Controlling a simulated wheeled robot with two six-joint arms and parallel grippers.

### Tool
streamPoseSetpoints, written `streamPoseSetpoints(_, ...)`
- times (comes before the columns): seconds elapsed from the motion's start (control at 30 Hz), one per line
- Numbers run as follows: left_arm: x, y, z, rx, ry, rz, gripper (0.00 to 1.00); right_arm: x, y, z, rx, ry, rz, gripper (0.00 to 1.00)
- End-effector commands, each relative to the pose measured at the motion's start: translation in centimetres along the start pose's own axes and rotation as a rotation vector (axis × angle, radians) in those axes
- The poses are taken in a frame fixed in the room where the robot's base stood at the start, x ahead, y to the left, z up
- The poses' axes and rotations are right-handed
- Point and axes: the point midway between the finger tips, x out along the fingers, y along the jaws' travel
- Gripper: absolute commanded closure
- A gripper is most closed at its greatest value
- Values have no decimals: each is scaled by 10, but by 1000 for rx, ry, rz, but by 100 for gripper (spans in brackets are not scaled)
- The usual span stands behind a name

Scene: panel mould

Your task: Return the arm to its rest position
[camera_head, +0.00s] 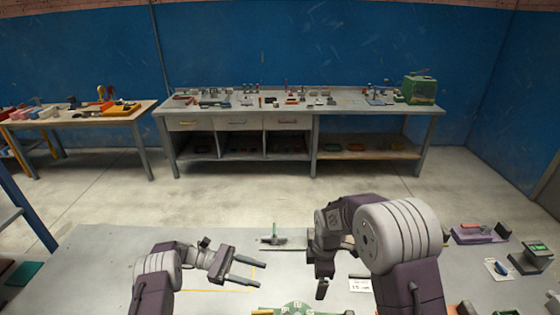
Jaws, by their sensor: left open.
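My left arm (158,272) comes in from the lower left over the grey table. My left gripper (258,274) is open, with two dark parallel fingers pointing right and nothing between them. It is above the table, near yellow lines marked on the surface. My right arm (400,240) comes in from the lower right and bends left. Its end (321,288) points down toward the table, and its fingers are mostly hidden, so its opening cannot be told.
A grey tool with a green upright (275,238) and a green round part (298,307) lie near the grippers. A white card (360,285) is beside my right arm. Workbenches (297,117) line the wall.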

Motion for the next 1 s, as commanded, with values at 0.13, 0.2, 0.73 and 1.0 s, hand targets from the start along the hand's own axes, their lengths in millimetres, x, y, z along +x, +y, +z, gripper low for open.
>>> streamPoseSetpoints(0.13, 7, 10, 31, 55, 46, -62, 56, -2, -3, 9, 21, 4, 22, 8)
streamPoseSetpoints(0.2, 12, 11, 46, 77, 85, -98, 56, -5, -7, 14, 35, 6, 32, 8)
streamPoseSetpoints(0.73, 10, -159, 62, 542, 931, -621, 56, 6, -116, 67, 809, 36, 69, 8)
streamPoseSetpoints(1.0, -48, -222, 9, 900, 1162, -981, 56, 21, -171, 72, 1392, 16, 12, 8)
